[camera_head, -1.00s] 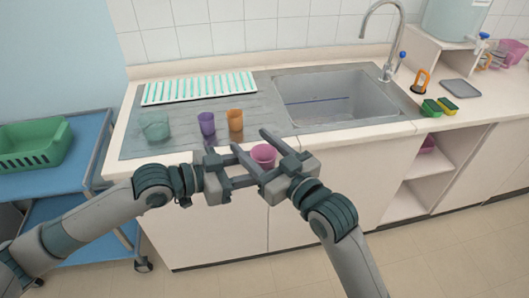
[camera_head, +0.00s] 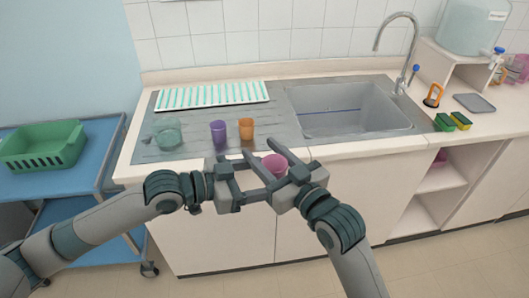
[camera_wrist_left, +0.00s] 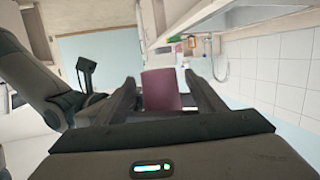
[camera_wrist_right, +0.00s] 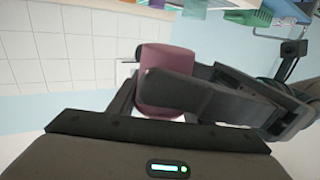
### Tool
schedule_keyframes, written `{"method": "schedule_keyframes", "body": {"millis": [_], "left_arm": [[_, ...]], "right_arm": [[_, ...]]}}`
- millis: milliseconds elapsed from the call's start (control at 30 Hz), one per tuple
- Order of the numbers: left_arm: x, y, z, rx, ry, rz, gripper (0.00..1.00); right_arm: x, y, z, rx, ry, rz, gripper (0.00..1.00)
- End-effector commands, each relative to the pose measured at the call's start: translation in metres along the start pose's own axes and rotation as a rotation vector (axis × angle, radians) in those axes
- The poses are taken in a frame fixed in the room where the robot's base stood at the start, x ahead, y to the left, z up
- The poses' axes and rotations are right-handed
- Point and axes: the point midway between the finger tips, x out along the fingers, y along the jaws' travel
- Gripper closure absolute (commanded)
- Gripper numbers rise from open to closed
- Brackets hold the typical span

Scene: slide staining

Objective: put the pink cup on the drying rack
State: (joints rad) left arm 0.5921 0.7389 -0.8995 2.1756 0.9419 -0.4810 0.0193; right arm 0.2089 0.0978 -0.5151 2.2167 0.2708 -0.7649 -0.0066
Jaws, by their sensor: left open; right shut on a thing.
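The pink cup (camera_head: 275,163) is held in front of the counter's edge, between my two grippers. My right gripper (camera_head: 262,156) is shut on it; in the right wrist view the cup (camera_wrist_right: 152,80) sits between the fingers, partly hidden by one. My left gripper (camera_head: 258,177) is open, its fingers reaching towards the cup from the left. In the left wrist view the cup (camera_wrist_left: 161,90) shows between the spread fingers; I cannot tell if they touch it. The drying rack (camera_head: 212,95), white with teal ridges, lies empty at the back of the counter, left of the sink.
A purple cup (camera_head: 218,132), an orange cup (camera_head: 246,131) and a clear teal cup (camera_head: 168,134) stand before the rack. The sink (camera_head: 350,110) with its tall faucet (camera_head: 404,50) is to the right. Sponges (camera_head: 452,121) lie beyond it. A blue cart (camera_head: 95,150) holds a green basket (camera_head: 45,145).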

Motion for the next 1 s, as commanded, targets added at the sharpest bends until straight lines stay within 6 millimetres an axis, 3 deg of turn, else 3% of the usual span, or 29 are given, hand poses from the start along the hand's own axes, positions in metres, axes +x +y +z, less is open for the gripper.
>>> {"method": "schedule_keyframes", "body": {"millis": [367,1000], "left_arm": [[-0.020,-0.001,0.001,0.000,-0.002,-0.001,0.37],[-0.103,0.000,0.001,0.002,-0.003,0.001,0.37]], "right_arm": [[0.000,0.000,0.000,0.000,0.000,0.000,0.76],[0.000,0.000,0.000,0.000,0.000,0.000,0.76]]}}
